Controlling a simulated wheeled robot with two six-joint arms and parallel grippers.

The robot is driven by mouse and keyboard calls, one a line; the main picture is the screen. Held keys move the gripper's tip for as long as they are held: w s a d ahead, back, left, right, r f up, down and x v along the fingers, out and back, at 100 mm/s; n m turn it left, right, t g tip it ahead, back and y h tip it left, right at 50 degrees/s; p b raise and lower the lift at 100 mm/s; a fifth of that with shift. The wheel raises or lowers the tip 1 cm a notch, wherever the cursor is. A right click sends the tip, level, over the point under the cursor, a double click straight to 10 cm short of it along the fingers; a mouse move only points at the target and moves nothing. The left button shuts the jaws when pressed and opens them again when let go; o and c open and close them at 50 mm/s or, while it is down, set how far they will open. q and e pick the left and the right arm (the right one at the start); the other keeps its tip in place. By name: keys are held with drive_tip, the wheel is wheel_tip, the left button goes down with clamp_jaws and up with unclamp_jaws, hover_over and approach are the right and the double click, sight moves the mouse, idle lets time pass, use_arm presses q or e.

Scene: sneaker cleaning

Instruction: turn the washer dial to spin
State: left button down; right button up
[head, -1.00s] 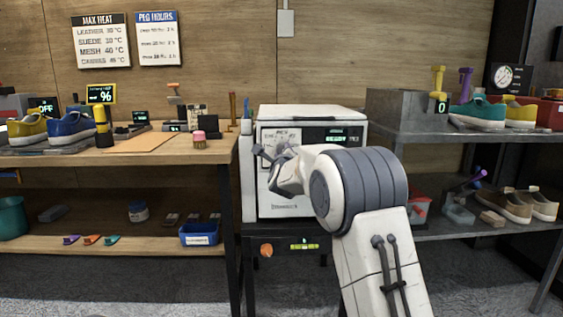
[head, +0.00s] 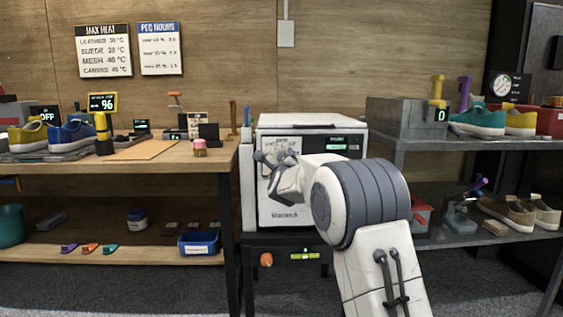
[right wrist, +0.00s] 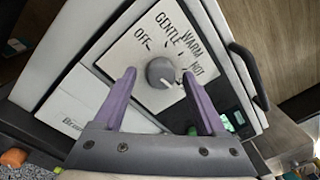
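The white washer (head: 290,215) stands between the wooden bench and the metal shelf. In the right wrist view, its grey round dial (right wrist: 161,72) sits on a pale panel marked OFF, GENTLE and WARM. Contact with the dial cannot be told. In the head view my right gripper (head: 264,160) is in front of the washer's dial panel. My left gripper is not in view.
The wooden bench (head: 185,158) at left holds shoes and tools. The metal shelf (head: 470,143) at right holds more shoes. A lit display (head: 337,142) is on the washer's front. A dark handle (right wrist: 250,78) sticks out beside the dial panel.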

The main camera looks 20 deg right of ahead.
drive_tip(key=v, duration=1)
drive_tip(key=shift+s+p, duration=0.2)
drive_tip(key=shift+p, duration=0.1)
